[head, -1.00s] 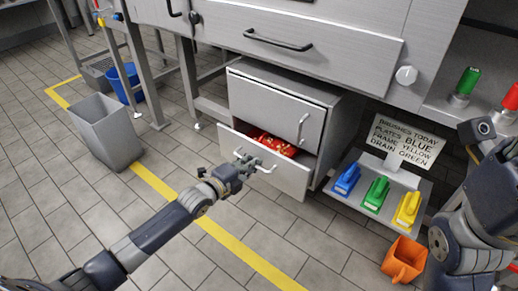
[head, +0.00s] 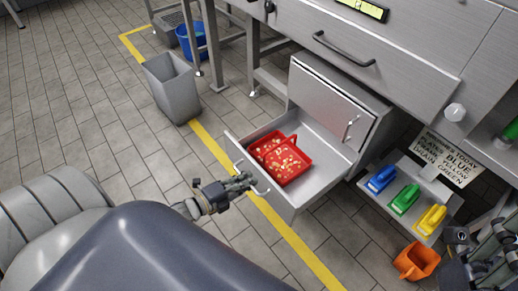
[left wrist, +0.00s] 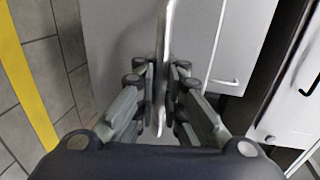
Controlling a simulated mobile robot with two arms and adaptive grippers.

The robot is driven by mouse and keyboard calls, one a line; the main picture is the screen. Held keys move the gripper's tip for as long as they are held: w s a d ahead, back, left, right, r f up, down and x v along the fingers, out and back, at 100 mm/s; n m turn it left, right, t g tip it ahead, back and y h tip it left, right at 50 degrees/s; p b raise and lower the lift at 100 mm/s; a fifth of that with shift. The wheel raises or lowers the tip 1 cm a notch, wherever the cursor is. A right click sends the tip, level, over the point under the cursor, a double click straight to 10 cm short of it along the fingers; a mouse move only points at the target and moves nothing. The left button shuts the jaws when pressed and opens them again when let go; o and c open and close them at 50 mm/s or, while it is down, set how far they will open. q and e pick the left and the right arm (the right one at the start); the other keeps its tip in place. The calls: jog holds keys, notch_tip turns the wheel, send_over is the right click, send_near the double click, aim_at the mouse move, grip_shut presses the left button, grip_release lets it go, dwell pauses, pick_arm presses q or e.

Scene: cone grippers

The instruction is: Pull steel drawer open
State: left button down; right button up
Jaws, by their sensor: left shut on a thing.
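The steel drawer (head: 330,150) is the lower one of a small steel cabinet. It stands far out, and a red tray (head: 297,172) with pale bits in it lies inside. My left gripper (head: 250,181) is shut on the drawer's handle (head: 262,186) at the front panel. In the left wrist view the handle (left wrist: 165,45) runs upright between the two fingers (left wrist: 160,88).
The upper cabinet front (head: 330,100) is closed. Blue (head: 382,178), green (head: 405,199) and yellow (head: 431,220) brushes sit on a low shelf at right. An orange scoop (head: 416,260) lies on the floor. A grey bin (head: 172,88) stands behind left; tiled floor lies between.

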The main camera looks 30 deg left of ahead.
pick_arm(q)
jog(key=shift+s+a, duration=0.25)
jog(key=shift+s, duration=0.45)
jog(key=c, duration=1.7)
grip_release()
jog(key=v, duration=1.2)
